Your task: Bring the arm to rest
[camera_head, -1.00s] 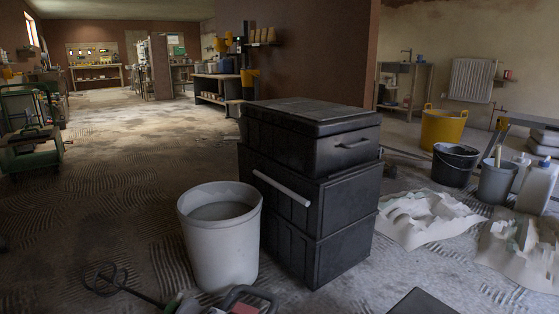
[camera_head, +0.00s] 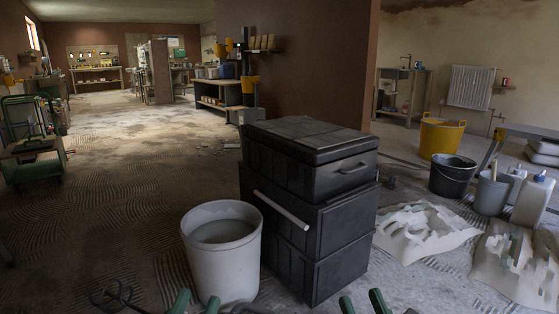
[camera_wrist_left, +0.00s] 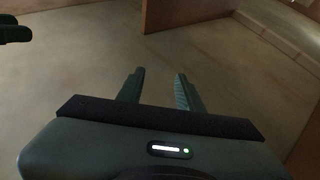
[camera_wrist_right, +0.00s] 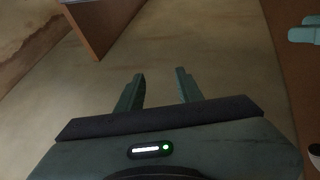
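My left gripper (camera_head: 196,303) shows at the bottom edge of the head view, in front of the grey-white bucket, with two green fingers pointing up. In the left wrist view its fingers (camera_wrist_left: 160,75) stand apart with nothing between them. My right gripper (camera_head: 361,302) is at the bottom edge of the head view, in front of the black boxes, fingers pointing up. In the right wrist view its fingers (camera_wrist_right: 160,75) are also apart and empty. Both wrist views look up towards the ceiling and wall tops. Most of both arms is hidden below the head view.
Stacked black boxes (camera_head: 337,218) stand just ahead. The bucket (camera_head: 222,263) stands at their left, and a mixing paddle (camera_head: 112,296) lies below it. Crumpled white sheets (camera_head: 420,226), a black bucket (camera_head: 453,178) and a yellow tub (camera_head: 440,139) are at right. The left floor is open.

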